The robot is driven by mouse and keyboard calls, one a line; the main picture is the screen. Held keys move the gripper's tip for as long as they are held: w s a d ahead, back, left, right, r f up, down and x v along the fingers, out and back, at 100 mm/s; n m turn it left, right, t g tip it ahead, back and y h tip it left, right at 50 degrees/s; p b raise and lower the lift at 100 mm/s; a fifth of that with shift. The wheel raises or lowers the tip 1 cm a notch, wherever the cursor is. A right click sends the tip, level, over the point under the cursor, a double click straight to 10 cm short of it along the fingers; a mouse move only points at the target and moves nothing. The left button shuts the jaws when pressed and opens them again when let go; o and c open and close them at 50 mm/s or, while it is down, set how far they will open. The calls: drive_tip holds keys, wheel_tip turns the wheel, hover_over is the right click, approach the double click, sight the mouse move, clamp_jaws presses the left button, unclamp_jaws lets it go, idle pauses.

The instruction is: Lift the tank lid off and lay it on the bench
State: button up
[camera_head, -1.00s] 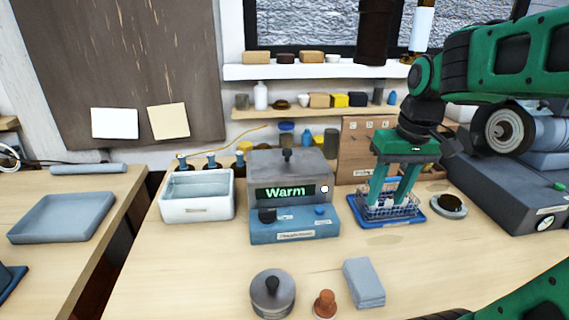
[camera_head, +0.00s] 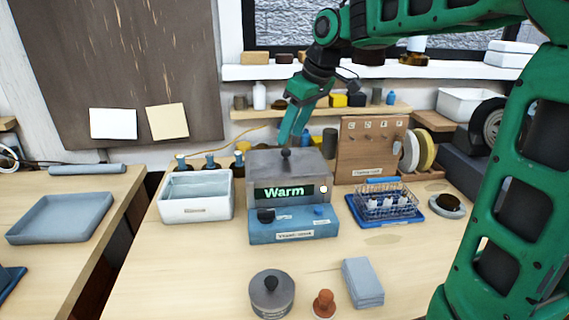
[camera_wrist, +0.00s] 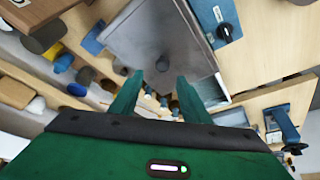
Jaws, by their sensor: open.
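The tank (camera_head: 325,189) is a grey box with a lit "Warm" display and a blue control base, standing on the bench. Its flat grey lid (camera_head: 262,160) is on top, with a dark knob (camera_head: 286,154) in the middle. My gripper (camera_head: 292,138) is open and empty, tilted, with its fingertips just above and behind the knob. In the wrist view, my gripper (camera_wrist: 158,82) points at the lid (camera_wrist: 150,30), and the knob (camera_wrist: 162,63) lies just beyond the fingertips, between them. The fingers do not appear closed around the knob.
A white basin (camera_head: 197,209) stands left of the tank. A wire basket (camera_head: 384,203) on a blue tray is to the right. A round lidded pot (camera_head: 272,294) and grey cloths (camera_head: 363,283) lie in front. Shelves are close behind. Bare bench lies front-left and front-right.

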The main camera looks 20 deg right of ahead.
sight(287, 150)
drive_tip(key=shift+s+x, duration=0.25)
drive_tip(key=shift+x, duration=1.1)
drive_tip(key=shift+s+x, duration=0.2)
drive_tip(key=shift+x, duration=1.15)
drive_tip(key=shift+d+f, duration=0.1)
drive_tip(key=shift+f, duration=0.05)
drive_tip(key=shift+c, duration=0.4)
clamp_jaws()
